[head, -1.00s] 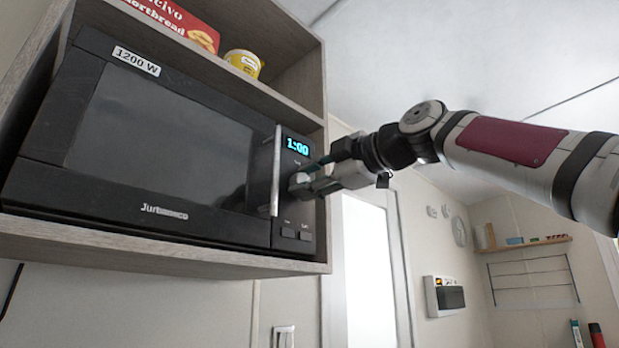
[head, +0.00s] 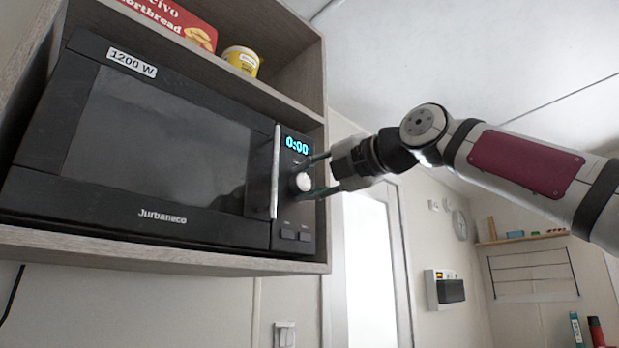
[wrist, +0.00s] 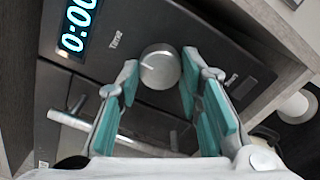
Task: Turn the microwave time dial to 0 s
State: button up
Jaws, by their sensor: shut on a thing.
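The black microwave (head: 150,215) sits in a wooden cabinet in the head view, its door closed. Its blue display (head: 297,145) reads 0:00, and in the wrist view the visible part of the display (wrist: 77,25) agrees. The round silver time dial (head: 304,182) is below the display; in the wrist view the dial (wrist: 160,67) sits beside the "Time" label, with a pale pointer mark on its face. My gripper (head: 313,176) is at the panel, its teal-padded fingers on either side of the dial, shut on it.
The upright door handle (head: 276,172) is just left of the dial. Two buttons (head: 296,235) lie below it. A red shortbread box (head: 165,20) and a yellow tub (head: 241,60) stand on the shelf above. The room right of the cabinet is open.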

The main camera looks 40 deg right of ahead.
jog(key=shift+f, duration=0.1)
dwell(0.5)
jog(key=o, duration=1.2)
jog(key=shift+c, duration=0.2)
jog(key=s, duration=1.2)
jog(key=shift+d, duration=0.2)
jog(key=shift+w, duration=0.1)
